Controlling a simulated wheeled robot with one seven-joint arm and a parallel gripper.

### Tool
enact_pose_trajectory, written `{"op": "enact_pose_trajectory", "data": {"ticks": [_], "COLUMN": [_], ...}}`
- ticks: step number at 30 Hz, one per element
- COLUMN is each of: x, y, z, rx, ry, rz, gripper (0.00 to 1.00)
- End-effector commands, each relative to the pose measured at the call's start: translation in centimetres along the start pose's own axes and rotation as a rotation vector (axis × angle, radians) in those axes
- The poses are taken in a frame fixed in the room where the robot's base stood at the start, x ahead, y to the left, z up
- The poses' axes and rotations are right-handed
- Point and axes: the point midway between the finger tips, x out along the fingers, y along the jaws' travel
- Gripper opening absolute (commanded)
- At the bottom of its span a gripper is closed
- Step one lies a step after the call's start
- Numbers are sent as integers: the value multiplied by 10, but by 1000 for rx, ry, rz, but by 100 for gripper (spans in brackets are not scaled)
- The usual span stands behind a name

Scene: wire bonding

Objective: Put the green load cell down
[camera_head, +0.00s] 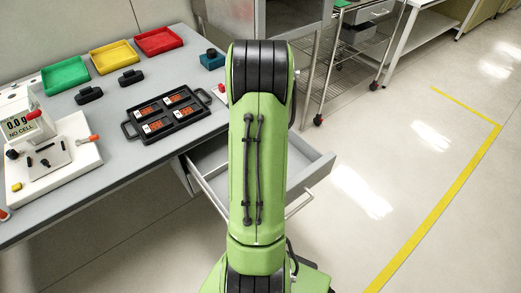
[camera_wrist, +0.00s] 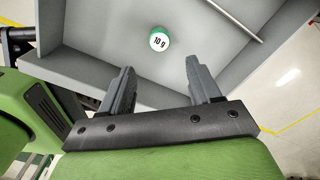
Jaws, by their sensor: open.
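The green load cell (camera_wrist: 159,40) is a small green round piece with a white top marked "10 g". It sits on the grey floor of the open drawer (camera_wrist: 100,75) in the wrist view. My gripper (camera_wrist: 160,66) is open, with nothing between its fingers. The cell lies just beyond the fingertips in the picture, apart from them. In the head view the drawer (camera_head: 205,193) is pulled out below the table, partly behind my arm. My gripper and the cell are hidden there.
On the grey table (camera_head: 120,168), a black tray (camera_head: 168,118) holds several orange boards. Green (camera_head: 65,76), yellow (camera_head: 115,57) and red (camera_head: 158,41) bins stand behind. A wire-shelf cart (camera_head: 345,60) stands behind right; the right floor is clear.

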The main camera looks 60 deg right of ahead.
Motion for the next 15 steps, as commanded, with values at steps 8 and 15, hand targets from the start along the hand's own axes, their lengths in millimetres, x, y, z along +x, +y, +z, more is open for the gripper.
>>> {"op": "enact_pose_trajectory", "data": {"ticks": [8, 15], "x": [-10, -66], "y": [0, 44], "z": [0, 59], "rx": [0, -430], "ry": [0, -12], "rz": [2, -79], "gripper": [62, 62]}}
